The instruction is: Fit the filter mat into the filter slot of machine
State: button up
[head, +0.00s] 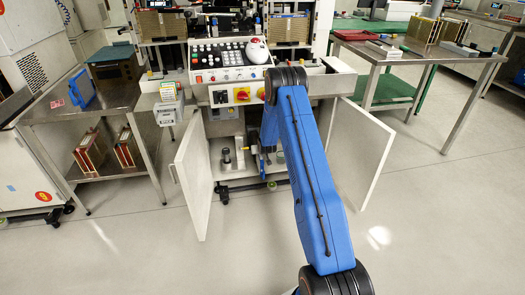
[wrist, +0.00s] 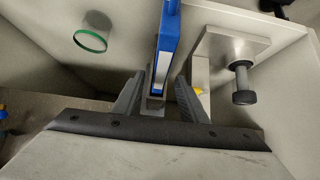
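My gripper (wrist: 160,77) is inside the machine's open lower cabinet in the wrist view. Its two dark fingers stand apart on either side of a narrow blue-framed panel, which looks like a filter mat (wrist: 167,40), seen edge-on. Thin gaps seem to show between the panel and the fingertips. The panel's near end is at a grey metal piece between the fingers; I cannot tell how deep it sits in a slot. In the head view, a blue panel (head: 263,169) shows in the cabinet of the machine (head: 222,126), partly behind my arm. Another blue-framed panel (head: 82,88) stands on the left table.
The cabinet's left door (head: 194,175) and right door (head: 360,150) stand open beside my arm. A metal bracket (wrist: 225,45) with a dark-headed bolt (wrist: 242,85) is close right of my gripper. A green-ringed port (wrist: 91,40) is at left. The floor in front is clear.

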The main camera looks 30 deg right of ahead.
jog(key=v, duration=1)
jog(key=shift+s+r, duration=0.2)
jog(key=shift+s, duration=0.05)
jog(key=shift+a, duration=0.1)
